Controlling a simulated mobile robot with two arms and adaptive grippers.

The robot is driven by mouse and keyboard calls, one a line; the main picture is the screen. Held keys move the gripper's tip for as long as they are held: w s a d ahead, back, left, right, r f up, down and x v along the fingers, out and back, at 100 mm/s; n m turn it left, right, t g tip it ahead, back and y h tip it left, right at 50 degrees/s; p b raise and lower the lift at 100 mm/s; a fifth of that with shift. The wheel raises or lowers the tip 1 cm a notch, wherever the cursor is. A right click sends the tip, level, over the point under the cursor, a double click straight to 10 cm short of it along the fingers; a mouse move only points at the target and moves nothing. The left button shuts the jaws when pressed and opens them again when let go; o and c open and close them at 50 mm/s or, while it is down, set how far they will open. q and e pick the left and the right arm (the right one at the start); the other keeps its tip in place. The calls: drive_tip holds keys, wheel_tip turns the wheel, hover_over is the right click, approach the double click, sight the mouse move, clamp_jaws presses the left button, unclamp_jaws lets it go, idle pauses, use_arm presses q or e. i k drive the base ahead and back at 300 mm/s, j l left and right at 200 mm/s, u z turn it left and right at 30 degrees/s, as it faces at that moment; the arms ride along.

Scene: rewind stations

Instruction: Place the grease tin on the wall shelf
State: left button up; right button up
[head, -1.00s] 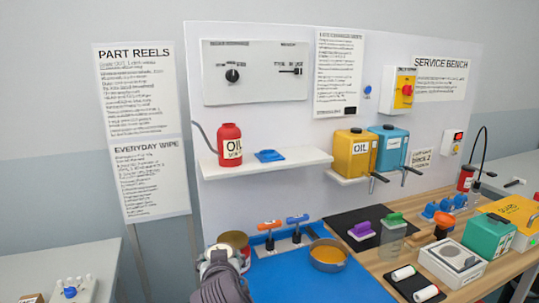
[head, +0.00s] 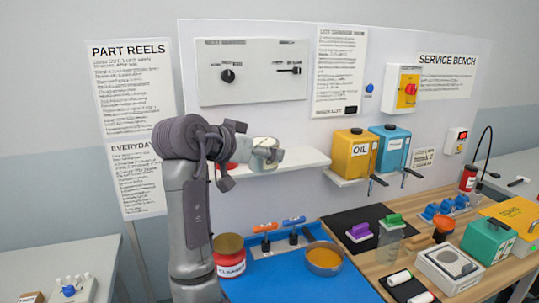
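No tin with a readable grease label is in view. A red tin (head: 230,259) with a tan top and a white label, its text partly hidden, stands at the left of the blue mat (head: 285,284), beside my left arm. My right gripper is not in view.
My arm mostly hides the red container (head: 229,167) on the shelf. The shelf's right part is bare. Yellow (head: 355,155) and blue (head: 391,149) cans stand on a lower shelf at right.

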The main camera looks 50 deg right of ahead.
sight(298, 156)
drive_tip(key=l, duration=1.25)
